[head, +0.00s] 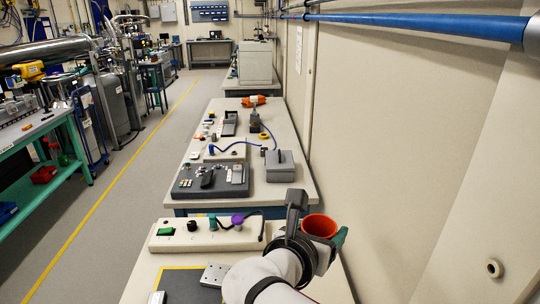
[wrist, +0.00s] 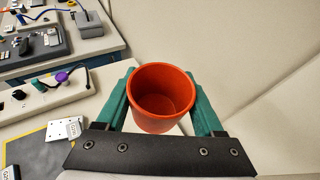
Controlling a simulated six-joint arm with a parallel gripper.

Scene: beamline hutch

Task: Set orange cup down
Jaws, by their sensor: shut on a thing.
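The orange cup (head: 320,226) is in my gripper at the right edge of the near table in the head view. In the wrist view the orange cup (wrist: 161,97) sits upright between the two green fingers, open side up, and looks empty inside. My gripper (wrist: 164,98) is shut on the cup's sides, and it also shows in the head view (head: 322,232), partly hidden by my wrist. The cup's base is hidden, so I cannot tell whether it touches the table.
The near table (head: 144,270) holds a white control box (head: 208,236) with a green switch and a purple knob, a grey perforated plate (head: 214,275) and a dark yellow-edged mat (head: 185,289). A wall stands close on the right. A second table with devices lies beyond.

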